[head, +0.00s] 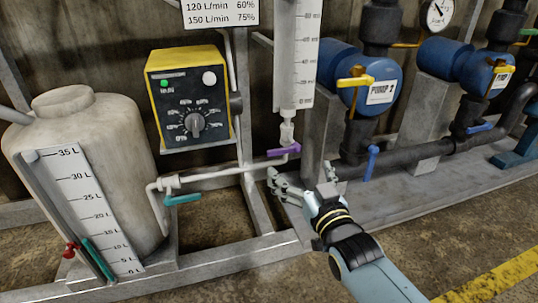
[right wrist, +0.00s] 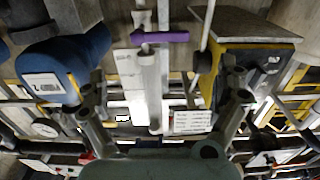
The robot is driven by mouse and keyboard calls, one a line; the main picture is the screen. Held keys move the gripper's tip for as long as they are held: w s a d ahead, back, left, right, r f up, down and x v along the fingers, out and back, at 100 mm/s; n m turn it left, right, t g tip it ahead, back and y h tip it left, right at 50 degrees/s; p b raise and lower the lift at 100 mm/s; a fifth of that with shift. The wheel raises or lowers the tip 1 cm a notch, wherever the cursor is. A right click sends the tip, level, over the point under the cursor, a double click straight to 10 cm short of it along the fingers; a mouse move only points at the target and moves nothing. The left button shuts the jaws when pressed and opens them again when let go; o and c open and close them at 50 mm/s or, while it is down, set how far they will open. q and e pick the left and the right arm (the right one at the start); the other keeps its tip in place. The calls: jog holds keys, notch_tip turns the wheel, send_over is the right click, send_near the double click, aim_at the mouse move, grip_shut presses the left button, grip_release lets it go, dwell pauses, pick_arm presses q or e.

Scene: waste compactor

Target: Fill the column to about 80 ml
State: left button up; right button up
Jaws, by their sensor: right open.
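The column (head: 302,55), a white graduated scale with a clear tube, stands upright at top centre in the head view. Its top is cut off, its numbers are too small to read surely, and I cannot make out a liquid level. A purple valve handle (head: 285,151) sits just below the column on the thin pipe. My right gripper (head: 302,178) is open and empty, below and in front of the purple handle, apart from it. In the right wrist view the purple handle (right wrist: 162,37) lies beyond the open fingers (right wrist: 164,78). My left gripper is not in view.
A white tank (head: 95,120) with a litre scale stands left. A yellow-framed dial box (head: 188,98) and a teal valve handle (head: 183,199) are left of the column. Blue pumps (head: 365,75), a yellow handle (head: 355,82) and a blue handle (head: 371,163) are right.

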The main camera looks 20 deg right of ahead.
aim_at(285, 150)
jog(key=w+b, duration=0.1)
jog(key=w, duration=0.3)
jog(key=w+b, duration=0.2)
jog(key=w, duration=0.3)
jog(key=shift+a+f, duration=0.15)
jog(key=shift+f, duration=0.05)
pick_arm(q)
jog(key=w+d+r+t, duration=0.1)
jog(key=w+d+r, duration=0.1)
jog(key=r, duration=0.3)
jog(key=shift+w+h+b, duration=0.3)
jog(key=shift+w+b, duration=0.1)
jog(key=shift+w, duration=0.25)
pick_arm(e)
jog(key=shift+w+r, duration=0.2)
jog(key=shift+w, duration=0.5)
jog(key=c, duration=1.5)
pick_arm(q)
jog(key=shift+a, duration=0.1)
pick_arm(e)
jog(key=shift+f, duration=0.1)
